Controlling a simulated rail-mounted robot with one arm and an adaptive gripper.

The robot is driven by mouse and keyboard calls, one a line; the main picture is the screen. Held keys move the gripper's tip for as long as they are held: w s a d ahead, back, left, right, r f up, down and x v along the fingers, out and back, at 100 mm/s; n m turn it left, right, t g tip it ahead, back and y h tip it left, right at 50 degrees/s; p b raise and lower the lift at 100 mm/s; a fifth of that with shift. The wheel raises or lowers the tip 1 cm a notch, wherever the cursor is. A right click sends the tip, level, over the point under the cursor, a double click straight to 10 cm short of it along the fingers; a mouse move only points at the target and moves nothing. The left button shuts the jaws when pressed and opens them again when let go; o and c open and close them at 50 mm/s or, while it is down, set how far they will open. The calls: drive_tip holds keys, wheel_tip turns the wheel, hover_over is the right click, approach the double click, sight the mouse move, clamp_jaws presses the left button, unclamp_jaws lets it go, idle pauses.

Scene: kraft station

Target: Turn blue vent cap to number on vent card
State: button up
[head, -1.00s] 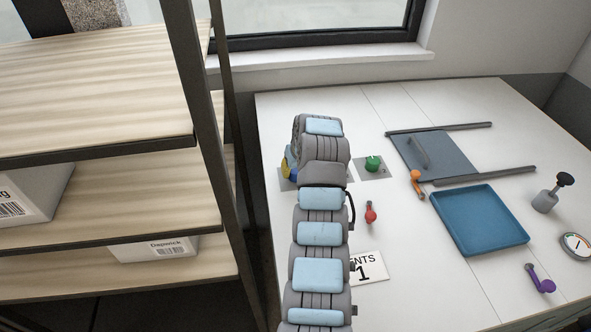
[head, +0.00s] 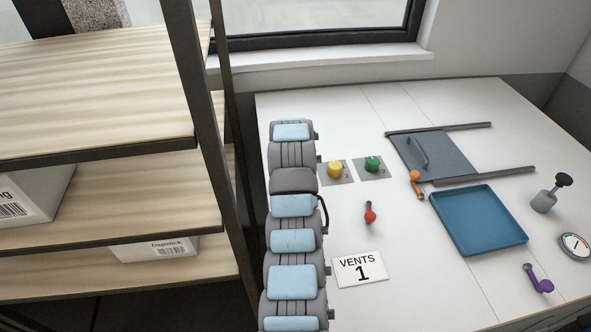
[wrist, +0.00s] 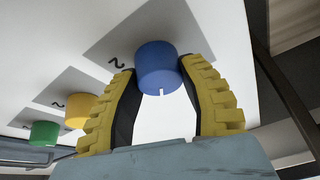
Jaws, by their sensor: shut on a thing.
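The blue vent cap (wrist: 158,62) sits on a grey plate in the wrist view. A white mark shows on its rim, and a "2" is printed on the plate to its left. My gripper (wrist: 160,78) has its two yellow-and-black fingers shut on the sides of the cap. In the head view my arm hides the blue cap and the gripper. The vent card (head: 360,269) lies flat on the table and reads "VENTS 1".
The yellow cap (head: 335,169) and green cap (head: 373,164) stand on plates just right of my arm. A red-handled part (head: 370,213), an orange one (head: 416,183) and a blue tray (head: 479,221) lie farther right. Shelving (head: 100,180) stands at left.

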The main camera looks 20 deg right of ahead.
drive_tip(key=m, duration=0.2)
drive_tip(key=m+g+h+b, duration=0.1)
drive_tip(key=shift+a+f, duration=0.1)
drive_tip(key=shift+f, duration=0.15)
drive_tip(key=shift+m+g+h+b, duration=0.3)
drive_tip(key=shift+m+b, duration=0.25)
drive_tip(key=shift+m, duration=0.65)
drive_tip(key=shift+r, duration=0.1)
drive_tip(key=o, duration=1.2)
drive_tip(key=shift+r, duration=0.1)
drive_tip(key=shift+r, duration=0.1)
drive_tip(key=shift+v, duration=3.65)
